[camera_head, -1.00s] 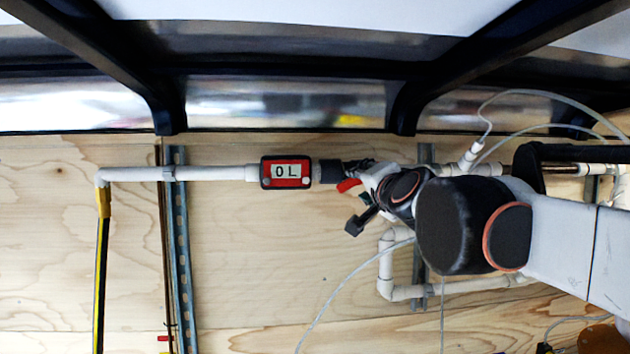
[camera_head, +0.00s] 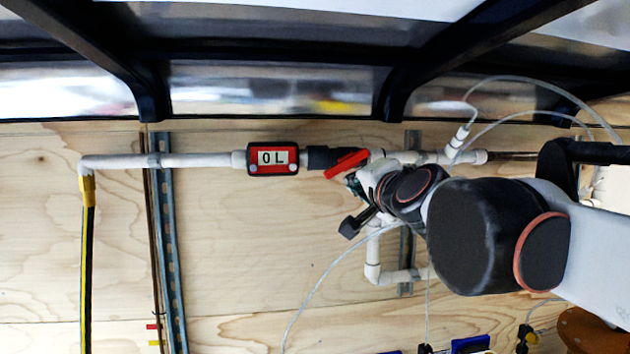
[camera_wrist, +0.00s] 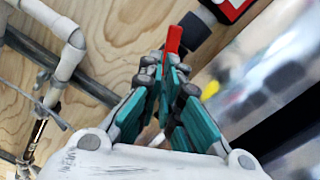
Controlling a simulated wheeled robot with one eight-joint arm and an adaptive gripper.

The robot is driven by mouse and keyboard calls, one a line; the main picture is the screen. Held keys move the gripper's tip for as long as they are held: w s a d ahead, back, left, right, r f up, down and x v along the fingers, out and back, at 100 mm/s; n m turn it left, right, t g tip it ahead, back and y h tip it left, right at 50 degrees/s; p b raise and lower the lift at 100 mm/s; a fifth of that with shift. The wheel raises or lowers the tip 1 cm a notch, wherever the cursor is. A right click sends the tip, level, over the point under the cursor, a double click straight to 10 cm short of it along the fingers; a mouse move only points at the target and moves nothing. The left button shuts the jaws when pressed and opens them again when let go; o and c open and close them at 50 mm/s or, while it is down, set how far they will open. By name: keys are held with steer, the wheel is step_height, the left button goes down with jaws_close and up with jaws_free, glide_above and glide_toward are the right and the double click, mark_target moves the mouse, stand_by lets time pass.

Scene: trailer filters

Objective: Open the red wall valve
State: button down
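The red valve handle (camera_head: 345,163) lies slanted across the white wall pipe, just right of the black fitting beside the meter. In the wrist view the red handle (camera_wrist: 174,40) stands just beyond my fingertips, and its near end overlaps them in the picture. My gripper (camera_wrist: 168,78) has teal pads that converge toward the tips. I cannot tell whether a gap remains between them or whether they touch the handle. In the head view my gripper (camera_head: 357,188) is just below and right of the handle, partly hidden by my wrist.
The red-framed meter (camera_head: 273,158) reads 0 L. A lower white pipe loop (camera_head: 373,262) and thin clear tubing (camera_head: 320,290) lie near my wrist. A dark frame rail (camera_head: 400,95) runs above the pipe. Bare plywood (camera_head: 240,250) is clear at left.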

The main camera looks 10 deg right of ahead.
mark_target(347, 164)
steer(key=w+a+f+m+y+b, duration=0.2)
steer(key=f+y, duration=0.3)
steer(key=f, duration=0.4)
steer(key=w+a+f+m+y+b, duration=0.25)
steer(key=f+y, duration=0.25)
steer(key=f, duration=0.5)
steer(key=s+d+r+m+t+y+p, duration=0.1)
steer(key=d+r+m+t, duration=0.2)
steer(key=d, duration=0.2)
steer(key=d+r+m+t+p, duration=0.2)
steer(key=d+r+m, duration=0.1)
steer(key=d, duration=0.2)
steer(key=s+r+p+x, duration=0.1)
steer(key=p+x, duration=0.1)
steer(key=x, duration=1)
steer(key=shift+s+a+r, duration=0.25)
steer(key=shift+a+r, duration=0.2)
steer(key=shift+r, duration=0.1)
steer(key=shift+s, duration=0.1)
steer(key=shift+d, duration=0.1)
